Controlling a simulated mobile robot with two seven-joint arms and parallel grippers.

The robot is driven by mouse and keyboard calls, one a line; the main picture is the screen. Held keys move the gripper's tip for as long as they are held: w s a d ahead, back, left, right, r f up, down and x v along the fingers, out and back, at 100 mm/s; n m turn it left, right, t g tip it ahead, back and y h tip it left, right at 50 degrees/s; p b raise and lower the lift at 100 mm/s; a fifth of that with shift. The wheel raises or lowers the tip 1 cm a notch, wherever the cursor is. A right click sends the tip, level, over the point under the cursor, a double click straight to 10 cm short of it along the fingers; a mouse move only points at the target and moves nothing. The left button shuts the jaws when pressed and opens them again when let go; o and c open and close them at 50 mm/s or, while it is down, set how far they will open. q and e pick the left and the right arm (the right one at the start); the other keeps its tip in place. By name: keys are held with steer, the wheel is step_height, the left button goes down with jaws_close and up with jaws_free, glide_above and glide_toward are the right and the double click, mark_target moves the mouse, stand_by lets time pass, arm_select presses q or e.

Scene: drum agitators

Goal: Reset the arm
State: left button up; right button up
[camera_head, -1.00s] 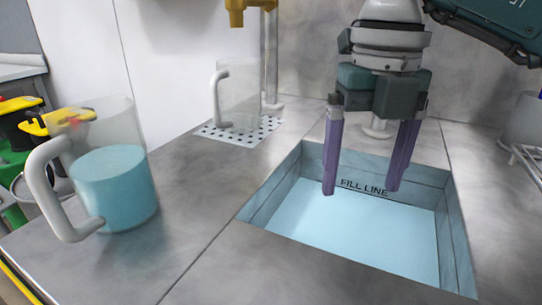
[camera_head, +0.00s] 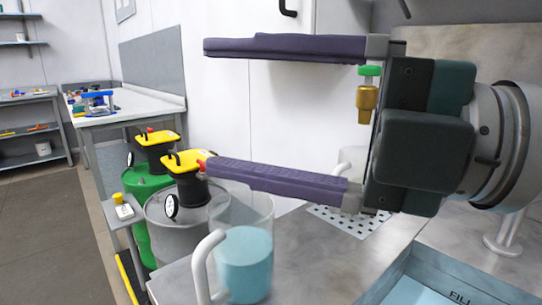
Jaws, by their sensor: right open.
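My right gripper (camera_head: 238,108) is close to the camera, held sideways, its two purple fingers spread wide and pointing left. Nothing is between the fingers. It hangs in the air and its lower finger overlaps the clear pitcher (camera_head: 245,255) in the picture. That pitcher holds blue liquid and stands on the grey counter (camera_head: 320,255). A second clear pitcher (camera_head: 352,160) is mostly hidden behind the gripper, by the perforated drain plate (camera_head: 350,222). My left gripper is not in view.
A basin (camera_head: 425,292) of blue liquid is at the bottom right. A brass tap (camera_head: 367,103) with a green top is behind the gripper. A green drum (camera_head: 143,185) and a grey drum (camera_head: 170,225) with yellow-topped agitators stand left of the counter. Open floor (camera_head: 45,235) lies further left.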

steer(key=w+d+r+m+t+h+p, duration=0.1)
steer(key=w+d+r+m+t, duration=0.15)
steer(key=r+m+t, duration=0.25)
steer(key=w+d+r+m+t+h+p, duration=0.1)
steer(key=d+r+m+t+p, duration=0.1)
steer(key=d+r+m+t, duration=0.3)
steer(key=w+d+f+m+t+h+p, duration=0.15)
steer(key=d+f+m+h+p, duration=0.4)
steer(key=d+m+h, duration=0.85)
steer(key=s+f+m+g+h+p, duration=0.1)
steer(key=s+f+m+g+h, duration=0.2)
steer(key=s+f+m+g, duration=0.55)
steer(key=s+a+f+n+g+y+p, duration=0.1)
steer(key=s+f+g, duration=0.2)
steer(key=s, duration=0.4)
steer(key=s+a+f+n+g+y+p, duration=0.1)
steer(key=s+f+n+g+p, duration=0.2)
steer(key=s, duration=0.4)
arm_select(q)
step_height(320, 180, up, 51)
steer(key=p, duration=3.6)
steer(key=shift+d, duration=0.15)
arm_select(e)
step_height(320, 180, up, 37)
steer(key=m, duration=0.1)
steer(key=shift+w+t, duration=0.25)
steer(key=shift+t, duration=0.05)
steer(key=shift+d+f, duration=0.1)
